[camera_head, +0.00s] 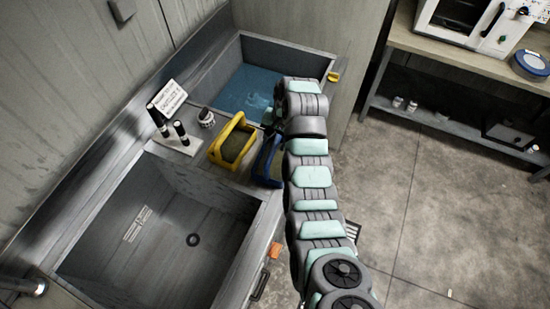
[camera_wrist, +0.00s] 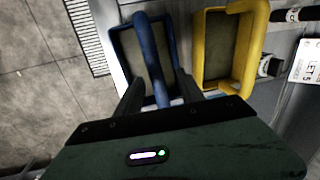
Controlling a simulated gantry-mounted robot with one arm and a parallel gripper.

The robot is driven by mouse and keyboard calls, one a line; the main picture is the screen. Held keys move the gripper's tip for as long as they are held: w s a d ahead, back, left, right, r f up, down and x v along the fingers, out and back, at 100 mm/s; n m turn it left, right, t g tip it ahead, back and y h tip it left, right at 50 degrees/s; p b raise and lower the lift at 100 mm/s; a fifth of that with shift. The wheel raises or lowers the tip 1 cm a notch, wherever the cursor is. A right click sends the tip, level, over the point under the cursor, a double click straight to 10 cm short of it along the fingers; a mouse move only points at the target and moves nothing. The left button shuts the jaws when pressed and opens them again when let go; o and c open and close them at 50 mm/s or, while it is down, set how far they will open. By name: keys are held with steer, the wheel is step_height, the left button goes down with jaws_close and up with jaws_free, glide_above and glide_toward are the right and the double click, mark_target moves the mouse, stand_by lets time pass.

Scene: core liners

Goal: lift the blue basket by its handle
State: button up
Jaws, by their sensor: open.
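The blue basket (camera_wrist: 118,48) sits upright on the ledge between the two sinks. Its blue handle (camera_wrist: 152,52) arches over the basket, lengthwise in the wrist view. My gripper (camera_wrist: 160,77) is open above the basket, with one finger on each side of the handle as seen from the wrist. I cannot tell how far down the fingers reach, and no grip on the handle shows. In the head view the blue basket (camera_head: 262,160) is partly hidden by my arm, and the gripper is mostly hidden.
A yellow basket (camera_head: 218,150) with its own handle stands close beside the blue one. Black cylinders (camera_head: 181,132), a sign (camera_head: 168,98) and a small jar (camera_head: 206,117) stand behind. An empty sink (camera_head: 165,225) is in front; a water-filled sink (camera_head: 247,90) lies beyond.

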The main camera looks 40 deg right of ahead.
steer(key=shift+w+a+f+p, duration=0.15)
steer(key=shift+f+p, duration=0.3)
steer(key=shift+f, duration=1)
steer(key=shift+w+d+f+p, duration=0.1)
steer(key=shift+f+p, duration=0.3)
steer(key=shift+f, duration=1.05)
steer(key=shift+c, duration=0.2)
jaws_close()
steer(key=shift+a, duration=0.1)
